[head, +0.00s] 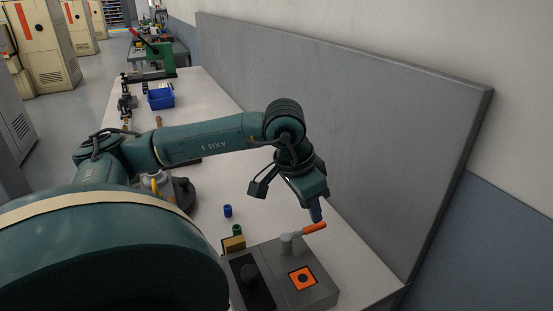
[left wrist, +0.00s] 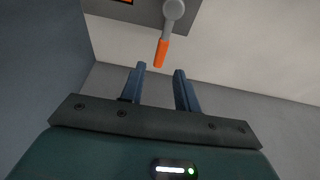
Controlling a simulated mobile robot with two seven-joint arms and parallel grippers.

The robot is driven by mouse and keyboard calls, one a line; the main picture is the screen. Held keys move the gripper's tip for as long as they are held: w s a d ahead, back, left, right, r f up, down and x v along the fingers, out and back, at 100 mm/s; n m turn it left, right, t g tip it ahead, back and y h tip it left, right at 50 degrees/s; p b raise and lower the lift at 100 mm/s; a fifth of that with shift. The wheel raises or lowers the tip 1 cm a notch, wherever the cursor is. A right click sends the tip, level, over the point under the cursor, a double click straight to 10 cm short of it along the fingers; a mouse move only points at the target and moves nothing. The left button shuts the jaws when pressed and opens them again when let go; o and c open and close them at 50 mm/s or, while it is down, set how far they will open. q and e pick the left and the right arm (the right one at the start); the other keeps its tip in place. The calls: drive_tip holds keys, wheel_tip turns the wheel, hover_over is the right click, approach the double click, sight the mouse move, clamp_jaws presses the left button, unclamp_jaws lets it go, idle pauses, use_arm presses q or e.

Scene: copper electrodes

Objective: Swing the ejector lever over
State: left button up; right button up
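The ejector lever (head: 314,227) has an orange handle on a grey pivot post. It stands on the grey fixture box (head: 322,293) at the bottom of the head view. My left gripper (head: 316,215) points down just above the handle. In the left wrist view my left gripper (left wrist: 159,70) has its two blue-grey fingers apart with nothing between them. The orange handle (left wrist: 161,52) lies just beyond the fingertips, in line with the gap. The grey pivot end shows at the top edge. My right gripper is not in view.
A grey panel (head: 350,120) rises behind the bench. A blue bin (head: 161,98) is farther off.

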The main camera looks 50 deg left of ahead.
sight(314, 225)
use_arm(q)
drive_tip(key=b+x, duration=0.2)
drive_tip(key=x, duration=0.3)
drive_tip(key=shift+w+f, duration=0.1)
drive_tip(key=shift+f, duration=0.15)
drive_tip(key=shift+r, duration=0.1)
drive_tip(key=shift+w+f+b, duration=0.1)
drive_tip(key=shift+f+b, duration=0.2)
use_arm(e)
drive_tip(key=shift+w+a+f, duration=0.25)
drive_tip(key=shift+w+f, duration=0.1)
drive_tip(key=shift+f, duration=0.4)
use_arm(q)
drive_tip(key=shift+d, duration=0.1)
clamp_jaws()
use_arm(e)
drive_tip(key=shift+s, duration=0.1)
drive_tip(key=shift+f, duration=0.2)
